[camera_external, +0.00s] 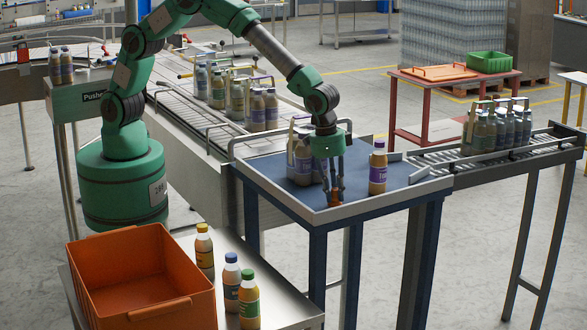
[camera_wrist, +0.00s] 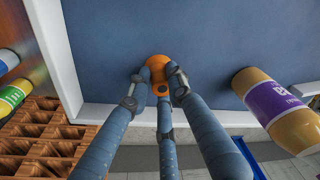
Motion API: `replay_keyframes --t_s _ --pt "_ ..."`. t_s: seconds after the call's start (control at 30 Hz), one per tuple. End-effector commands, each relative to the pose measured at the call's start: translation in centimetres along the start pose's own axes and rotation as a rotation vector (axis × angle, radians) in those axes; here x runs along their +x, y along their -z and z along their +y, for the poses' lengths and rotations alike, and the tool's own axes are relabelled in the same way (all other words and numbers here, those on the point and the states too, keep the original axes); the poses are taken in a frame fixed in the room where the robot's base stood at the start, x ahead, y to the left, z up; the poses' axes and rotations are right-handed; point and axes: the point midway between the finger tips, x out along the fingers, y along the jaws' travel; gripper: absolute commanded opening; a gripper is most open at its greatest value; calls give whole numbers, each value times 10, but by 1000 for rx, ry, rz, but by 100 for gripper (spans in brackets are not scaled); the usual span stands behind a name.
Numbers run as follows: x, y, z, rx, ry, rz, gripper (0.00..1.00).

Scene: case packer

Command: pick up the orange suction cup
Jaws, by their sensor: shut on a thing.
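The orange suction cup (camera_wrist: 158,67) sits between the fingertips of my gripper (camera_wrist: 158,82) in the wrist view, over the blue surface of the table. My gripper's fingers are closed on it from both sides. In the external view, my gripper (camera_external: 332,192) points down at the near part of the blue-topped table (camera_external: 275,176), and the small orange-brown cup (camera_external: 335,197) shows at its fingertips. I cannot tell whether the cup touches the tabletop. Part of the cup is hidden by the fingers.
A purple-labelled bottle (camera_external: 378,170) stands just right of my gripper, with other bottles (camera_external: 303,160) close behind left. The table has a raised pale rim (camera_external: 385,201). An orange crate (camera_external: 150,275) and several bottles stand at front left. A roller conveyor (camera_external: 500,150) adjoins at right.

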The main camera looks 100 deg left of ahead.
Motion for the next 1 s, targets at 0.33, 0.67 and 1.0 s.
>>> replay_keyframes --t_s 0.33,0.67,1.0 --pt "-19 4 0 0 -1 3 0" --pt "-68 11 0 -1 -1 1 0" --pt "-98 15 0 0 0 0 0"
